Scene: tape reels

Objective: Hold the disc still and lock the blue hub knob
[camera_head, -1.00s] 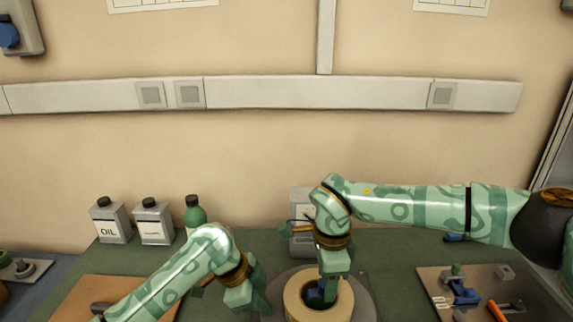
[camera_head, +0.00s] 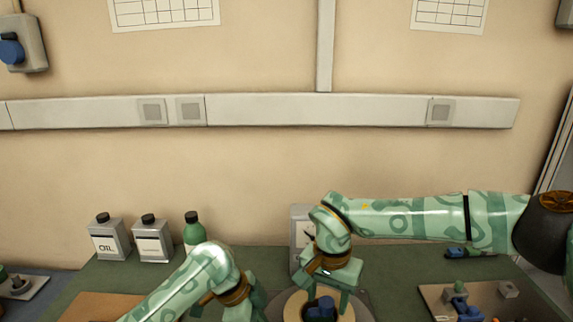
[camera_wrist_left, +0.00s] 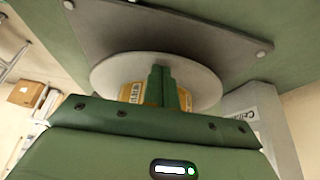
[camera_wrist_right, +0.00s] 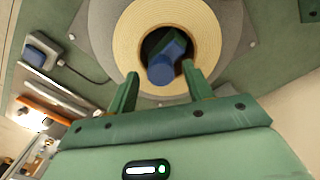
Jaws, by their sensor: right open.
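The blue hub knob (camera_head: 320,308) stands in the dark centre hole of a cream tape roll (camera_head: 291,309), which sits on a grey round disc (camera_wrist_right: 106,23). The knob also shows in the right wrist view (camera_wrist_right: 162,70). My right gripper (camera_wrist_right: 160,82) is open just above the knob, its fingers apart and nothing held between them. My left gripper (camera_wrist_left: 161,70) is at the left side of the roll, low by the disc (camera_wrist_left: 105,75). Its two fingers are together in front of the roll's side. Whether they touch the roll or disc is not clear.
An oil can (camera_head: 110,240), a second can (camera_head: 153,242) and a green bottle (camera_head: 194,230) stand at the back left. A grey container (camera_head: 297,240) stands behind the roll. A tray (camera_head: 430,292) with blue parts lies on the right. A brown board (camera_head: 85,307) lies front left.

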